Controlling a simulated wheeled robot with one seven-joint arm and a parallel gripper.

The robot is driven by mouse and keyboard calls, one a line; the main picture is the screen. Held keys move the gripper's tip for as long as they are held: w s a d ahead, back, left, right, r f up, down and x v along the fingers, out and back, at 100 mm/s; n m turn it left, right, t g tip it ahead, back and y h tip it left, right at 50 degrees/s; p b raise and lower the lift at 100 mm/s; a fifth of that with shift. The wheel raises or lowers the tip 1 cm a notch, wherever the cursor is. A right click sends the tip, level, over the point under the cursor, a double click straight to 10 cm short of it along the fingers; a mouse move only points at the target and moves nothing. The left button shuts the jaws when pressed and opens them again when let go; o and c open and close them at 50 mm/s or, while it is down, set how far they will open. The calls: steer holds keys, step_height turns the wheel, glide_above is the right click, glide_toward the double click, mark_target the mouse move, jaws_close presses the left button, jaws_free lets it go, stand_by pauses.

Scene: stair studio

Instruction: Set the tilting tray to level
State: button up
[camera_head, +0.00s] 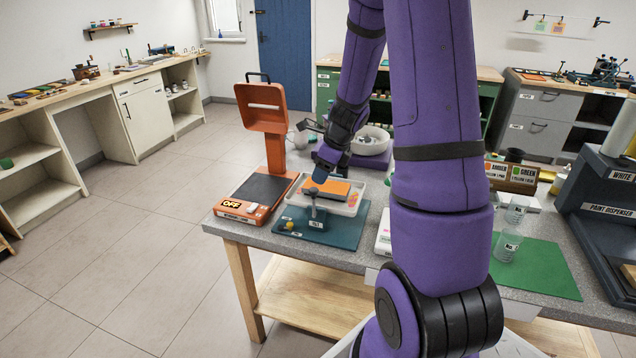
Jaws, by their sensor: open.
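A shallow white tray (351,209) rests over a teal base board (345,235) on the grey worktable. An orange block (336,187) and small coloured pieces lie in it. I cannot tell how far the tray tilts. A small grey post (317,214) stands at its front, and a small yellow ball (289,225) is on the board to the left. My gripper (318,178) is pointed down at the left part of the tray, just above or by the orange block. Its fingers are small and partly hidden; I cannot tell whether they touch anything.
An orange press-like device (262,125) with a dark plate stands left of the tray. Clear cups (508,243) and a green mat (535,268) lie right, beside a paint dispenser (607,175). The floor at left is clear.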

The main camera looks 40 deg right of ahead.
steer(key=shift+v, duration=2.1)
steer(key=s+a+r+n, duration=0.4)
steer(key=a+r+n, duration=0.3)
steer(key=s+a+r+n, duration=0.3)
steer(key=a+r+n, duration=0.4)
steer(key=n, duration=0.1)
steer(key=s+a+r+n+t+h, duration=0.1)
steer(key=s+a+r+n, duration=0.2)
steer(key=s+n, duration=0.4)
steer(key=s+a+r+n+h, duration=0.1)
steer(key=s+a+r+n, duration=0.2)
steer(key=s+n, duration=0.4)
steer(key=shift+s+a+r+n+t, duration=0.2)
steer(key=shift+s+a+n+t, duration=0.15)
steer(key=shift+a+n+t, duration=0.1)
